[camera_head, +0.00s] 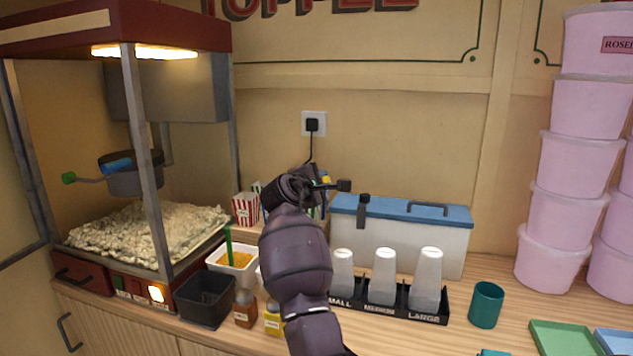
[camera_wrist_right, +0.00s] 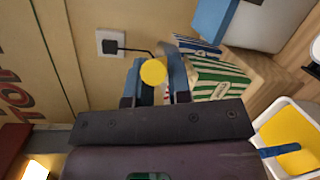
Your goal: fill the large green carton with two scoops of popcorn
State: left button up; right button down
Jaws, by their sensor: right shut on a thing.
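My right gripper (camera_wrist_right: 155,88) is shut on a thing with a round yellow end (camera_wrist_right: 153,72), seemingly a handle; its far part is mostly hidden. In the head view my right wrist covers much of this spot, and a little yellow (camera_head: 326,180) shows beside it. Popcorn (camera_head: 150,236) is heaped in the glass-sided machine (camera_head: 141,160) at the left. My left gripper is not in view.
A red-striped carton (camera_head: 245,209) stands left of my arm. A white tub (camera_head: 232,264) of yellow contents, a black bin (camera_head: 205,300) and small bottles (camera_head: 245,308) crowd the front. A cup rack (camera_head: 436,319), blue-lidded box (camera_head: 400,235) and teal cup (camera_head: 486,305) stand right.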

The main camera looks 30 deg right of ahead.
notch_tip(320, 180, up, 4)
jog(key=p, duration=0.4)
jog(key=shift+d+f, duration=0.15)
jog(key=shift+f, duration=0.05)
jog(key=shift+r+p, duration=0.25)
jog(key=shift+p, duration=0.05)
